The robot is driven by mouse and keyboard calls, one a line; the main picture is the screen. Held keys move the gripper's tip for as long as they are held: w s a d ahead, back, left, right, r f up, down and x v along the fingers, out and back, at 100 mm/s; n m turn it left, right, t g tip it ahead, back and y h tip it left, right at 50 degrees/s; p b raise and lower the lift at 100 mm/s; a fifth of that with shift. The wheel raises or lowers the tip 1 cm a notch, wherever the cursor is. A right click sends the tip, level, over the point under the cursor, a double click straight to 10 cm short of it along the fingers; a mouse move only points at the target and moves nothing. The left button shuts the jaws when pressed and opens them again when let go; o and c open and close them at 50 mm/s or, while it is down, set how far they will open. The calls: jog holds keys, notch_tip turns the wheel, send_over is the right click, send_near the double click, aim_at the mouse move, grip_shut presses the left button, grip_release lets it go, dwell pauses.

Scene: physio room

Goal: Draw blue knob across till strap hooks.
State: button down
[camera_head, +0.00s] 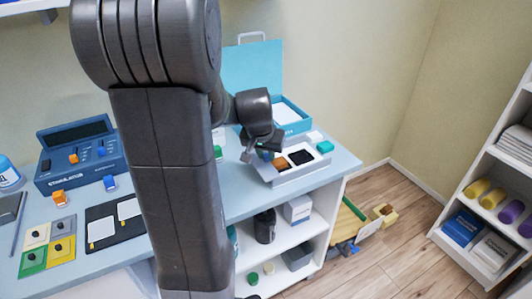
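My gripper (262,150) is over the left end of a light grey tray-like board (290,178) on the blue-topped bench. A small dark blue spot (266,154), perhaps the blue knob, shows right by the fingertips. I cannot tell whether the fingers touch it or are closed. An orange-brown patch (281,163) and a black square (301,157) lie on the board to the right of the gripper. No strap or hook can be made out clearly; my arm and gripper hide part of the board's left side.
An open light blue case (254,70) stands behind the board. At left are a blue console (85,160), orange and blue clips, coloured squares (48,243) and a black mat (114,223). A white shelf (480,215) stands at right beyond open floor.

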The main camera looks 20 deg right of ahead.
jog(key=d+p, duration=0.1)
jog(key=d, duration=0.5)
jog(key=w+d+p, duration=0.1)
jog(key=d, duration=0.4)
jog(key=d+p, duration=0.1)
jog(key=d, duration=0.5)
jog(key=shift+w+d, duration=0.2)
jog(key=shift+d, duration=0.15)
jog(key=shift+r, duration=0.1)
jog(key=c, duration=1.7)
grip_release()
jog(key=o, duration=0.4)
jog(key=shift+d, duration=0.2)
jog(key=shift+a, duration=0.1)
jog(key=v, duration=1.3)
jog(key=shift+s+r, duration=0.15)
jog(key=shift+r, duration=0.15)
